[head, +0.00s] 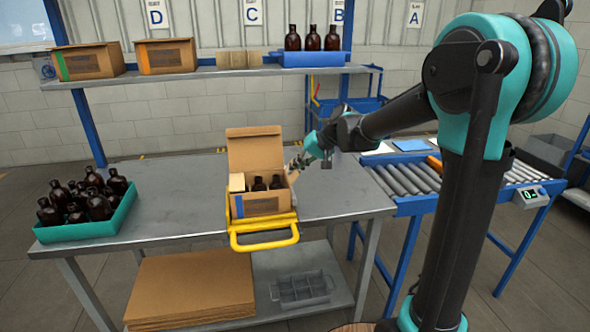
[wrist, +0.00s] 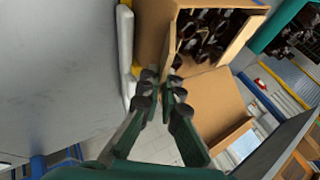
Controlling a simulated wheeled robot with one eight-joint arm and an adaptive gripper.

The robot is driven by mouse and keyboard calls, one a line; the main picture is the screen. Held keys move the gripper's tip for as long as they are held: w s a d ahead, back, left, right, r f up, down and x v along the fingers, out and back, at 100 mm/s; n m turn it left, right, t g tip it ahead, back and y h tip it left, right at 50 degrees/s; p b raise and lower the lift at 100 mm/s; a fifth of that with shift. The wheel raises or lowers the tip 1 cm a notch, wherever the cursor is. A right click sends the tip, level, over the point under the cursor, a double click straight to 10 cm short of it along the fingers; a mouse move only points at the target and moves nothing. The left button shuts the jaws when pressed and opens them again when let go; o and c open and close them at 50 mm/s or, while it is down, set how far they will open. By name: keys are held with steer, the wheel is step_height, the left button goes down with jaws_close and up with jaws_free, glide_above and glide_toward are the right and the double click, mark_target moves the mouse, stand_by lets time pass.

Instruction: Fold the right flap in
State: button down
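The open cardboard box (head: 262,206) stands on the table in a yellow-handled holder (head: 263,241), with dark bottles (head: 259,184) inside. Its tall back flap (head: 254,152) stands upright, and a small left flap (head: 237,182) is up. My gripper (head: 301,163) is at the box's right side. In the wrist view, the right flap (wrist: 168,52) shows nearly edge-on, standing up from the box wall. My gripper's fingertips (wrist: 162,88) are close together on either side of its edge, closed on it. Bottles (wrist: 205,32) and the large back flap (wrist: 215,105) show beyond.
A teal tray (head: 124,216) of several amber bottles stands at the left of the table. A roller conveyor (head: 405,177) runs at the right. A shelf behind holds boxes (head: 88,61) and three bottles on a blue block (head: 313,58). Bare table lies left of the box.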

steer(key=shift+a, duration=0.1)
stand_by(0.3)
